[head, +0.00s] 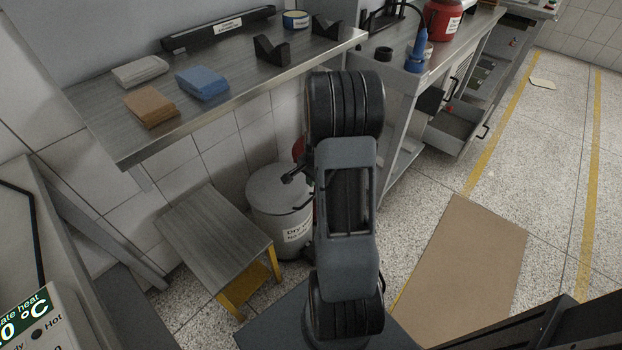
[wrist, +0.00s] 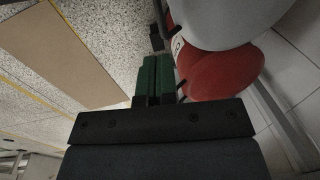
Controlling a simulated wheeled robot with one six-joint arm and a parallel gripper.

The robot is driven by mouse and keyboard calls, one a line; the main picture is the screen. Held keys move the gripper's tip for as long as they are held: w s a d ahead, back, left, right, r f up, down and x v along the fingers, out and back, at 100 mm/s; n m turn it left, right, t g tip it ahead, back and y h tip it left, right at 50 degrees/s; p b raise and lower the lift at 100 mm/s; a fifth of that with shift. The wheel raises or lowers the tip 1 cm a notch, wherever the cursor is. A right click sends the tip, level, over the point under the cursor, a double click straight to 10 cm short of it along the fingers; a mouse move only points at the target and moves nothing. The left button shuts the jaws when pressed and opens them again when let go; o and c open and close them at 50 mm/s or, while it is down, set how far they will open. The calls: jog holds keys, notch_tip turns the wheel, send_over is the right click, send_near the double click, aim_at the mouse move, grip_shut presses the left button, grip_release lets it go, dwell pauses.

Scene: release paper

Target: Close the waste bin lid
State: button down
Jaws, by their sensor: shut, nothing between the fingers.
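A red round bin-like thing (wrist: 222,72) with a curved seam shows in the wrist view, right of my fingers. It appears to be the waste bin, and I cannot tell how far its lid stands open. A small dark rod lies between it and the fingers. In the head view only a red sliver (head: 298,150) shows beside my arm, which hides the rest. My gripper (wrist: 158,62) has green fingers pressed together, empty, close to the red bin's left side. I cannot tell whether they touch it.
A grey drum (head: 279,210) with a "Dry" label stands beside the red thing, under the steel shelf (head: 235,65). A step stool (head: 215,235) is left of it. An open drawer (head: 455,130) juts out at right. A brown mat (head: 465,265) lies on clear floor.

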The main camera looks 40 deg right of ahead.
aim_at(309, 200)
jog(key=f+b, duration=0.1)
jog(key=f, duration=0.2)
jog(key=f+b, duration=0.1)
jog(key=f, duration=0.2)
jog(key=w+f+b, duration=0.1)
jog(key=f, duration=0.3)
jog(key=shift+w, duration=0.1)
jog(key=f, duration=0.1)
jog(key=s+f+b, duration=0.1)
jog(key=f, duration=0.1)
jog(key=shift+a+b, duration=0.1)
jog(key=shift+b, duration=0.2)
notch_tip(309, 200, up, 14)
jog(key=s+p, duration=0.2)
jog(key=p, duration=0.4)
jog(key=shift+d+r+p, duration=0.25)
jog(key=shift+d+p, duration=0.05)
jog(key=shift+s, duration=0.1)
